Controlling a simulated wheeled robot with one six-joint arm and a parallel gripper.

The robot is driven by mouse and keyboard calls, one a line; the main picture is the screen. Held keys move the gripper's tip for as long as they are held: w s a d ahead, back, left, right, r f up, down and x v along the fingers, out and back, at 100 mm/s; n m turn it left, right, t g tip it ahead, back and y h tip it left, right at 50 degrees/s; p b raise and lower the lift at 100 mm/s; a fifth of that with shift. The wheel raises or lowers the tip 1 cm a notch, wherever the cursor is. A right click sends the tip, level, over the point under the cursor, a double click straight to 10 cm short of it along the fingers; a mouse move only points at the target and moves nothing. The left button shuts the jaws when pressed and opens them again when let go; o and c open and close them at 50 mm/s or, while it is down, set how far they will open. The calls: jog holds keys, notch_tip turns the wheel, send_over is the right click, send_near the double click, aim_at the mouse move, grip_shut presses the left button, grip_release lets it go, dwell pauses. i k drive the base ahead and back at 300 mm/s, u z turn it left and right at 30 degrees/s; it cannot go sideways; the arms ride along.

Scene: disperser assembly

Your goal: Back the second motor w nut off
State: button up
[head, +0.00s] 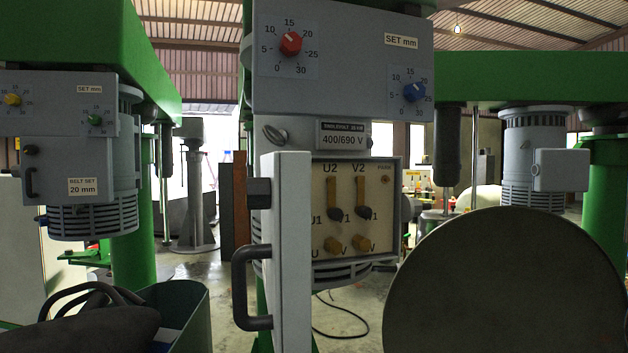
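The middle motor's terminal box stands open, its pale door (291,250) swung out to the left with a dark handle. Inside is a cream terminal board (345,265) marked U2 and V2 on top, with U1, V1, U and V lower. My gripper is not in view.
A left motor (91,210) and a right motor (534,165) hang from green frames. A grey housing (342,60) with red and blue dials is above the box. A green bin (190,310) with dark cables stands lower left. A large round surface blocks the lower right.

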aim_at(363, 245)
jog(key=k, duration=0.5)
jog(key=z, duration=1.15)
jog(key=i, duration=1)
jog(key=u, duration=2.05)
